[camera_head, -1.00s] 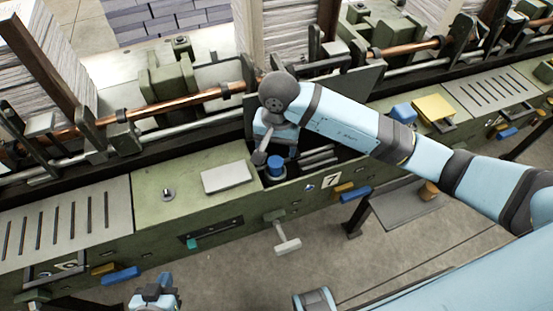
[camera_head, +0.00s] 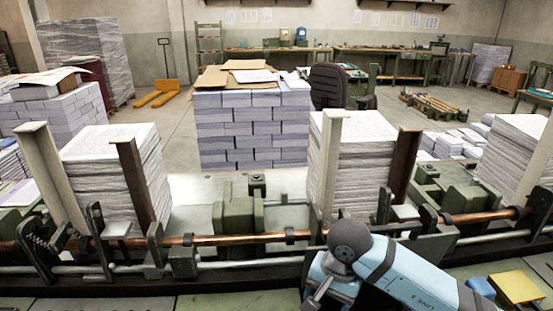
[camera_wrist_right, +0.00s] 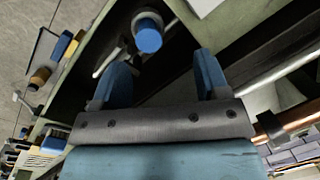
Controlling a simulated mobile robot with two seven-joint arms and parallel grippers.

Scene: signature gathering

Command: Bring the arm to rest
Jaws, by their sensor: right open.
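My right arm (camera_head: 410,278) comes in from the lower right in the head view, its dark round wrist joint in front of the machine's copper-coloured rod. Its gripper is mostly cut off by the bottom edge there. In the right wrist view, my right gripper (camera_wrist_right: 163,68) has its two blue fingers spread wide, with nothing between them. A blue round knob or cap (camera_wrist_right: 148,38) lies beyond the fingertips, apart from them. My left arm and gripper are not in view.
The green gathering machine (camera_head: 239,220) crosses the foreground, with a copper-coloured rod (camera_head: 215,238) along it. Paper stacks (camera_head: 352,165) stand between upright posts. A yellow block (camera_head: 517,287) is at lower right. Behind are a pallet of bundles (camera_head: 252,130) and open floor.

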